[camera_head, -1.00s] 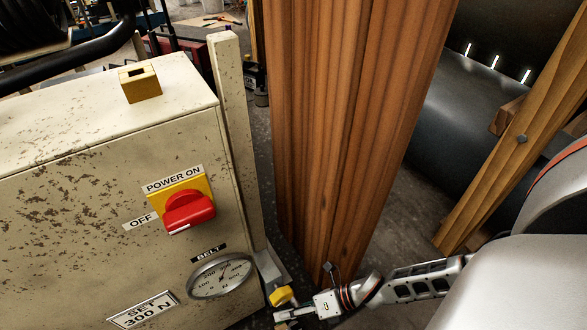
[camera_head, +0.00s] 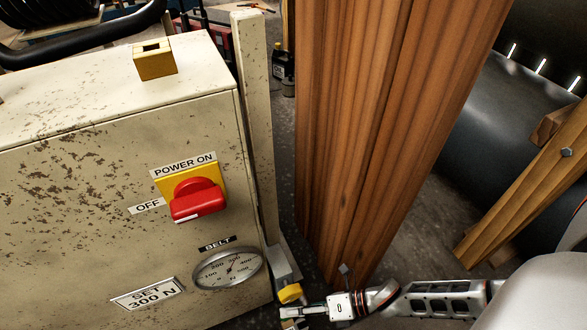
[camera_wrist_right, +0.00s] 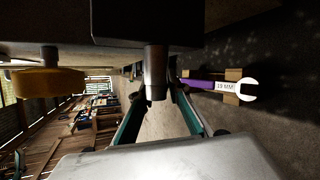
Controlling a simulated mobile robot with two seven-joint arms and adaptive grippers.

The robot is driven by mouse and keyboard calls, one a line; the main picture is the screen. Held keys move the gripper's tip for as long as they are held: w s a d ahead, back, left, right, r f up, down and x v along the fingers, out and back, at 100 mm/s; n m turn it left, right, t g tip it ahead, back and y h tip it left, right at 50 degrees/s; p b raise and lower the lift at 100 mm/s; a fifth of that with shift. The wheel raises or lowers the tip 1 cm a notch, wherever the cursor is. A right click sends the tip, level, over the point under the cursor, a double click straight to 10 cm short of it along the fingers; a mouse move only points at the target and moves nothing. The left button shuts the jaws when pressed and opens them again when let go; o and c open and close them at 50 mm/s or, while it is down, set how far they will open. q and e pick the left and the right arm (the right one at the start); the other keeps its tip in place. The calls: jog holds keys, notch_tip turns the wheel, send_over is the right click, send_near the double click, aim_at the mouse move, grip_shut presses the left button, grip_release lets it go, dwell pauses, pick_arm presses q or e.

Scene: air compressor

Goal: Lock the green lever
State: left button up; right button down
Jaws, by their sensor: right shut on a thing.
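No lever that is clearly green shows in the head view. My right gripper (camera_head: 298,314) is low in the head view, beside the lower right corner of the beige cabinet (camera_head: 90,200) and just below a yellow knob (camera_head: 290,293) on a grey bracket. In the right wrist view, its two teal-edged fingers (camera_wrist_right: 157,98) close in on the end of a short metal rod (camera_wrist_right: 156,72) under a dark block. Any green part there is hidden or too small to tell. The yellow knob also shows at the left (camera_wrist_right: 48,83). My left gripper is not in view.
The cabinet carries a red rotary switch (camera_head: 198,200) and a belt gauge (camera_head: 228,268). A thick wooden post (camera_head: 390,130) stands close behind my right arm. A purple-handled 13 mm wrench (camera_wrist_right: 215,86) lies to the right in the wrist view.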

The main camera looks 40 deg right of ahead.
jog(key=shift+s+a, duration=0.15)
jog(key=shift+a, duration=0.05)
jog(key=c, duration=1.9)
grip_release()
jog(key=shift+d, duration=0.15)
jog(key=shift+w, duration=0.2)
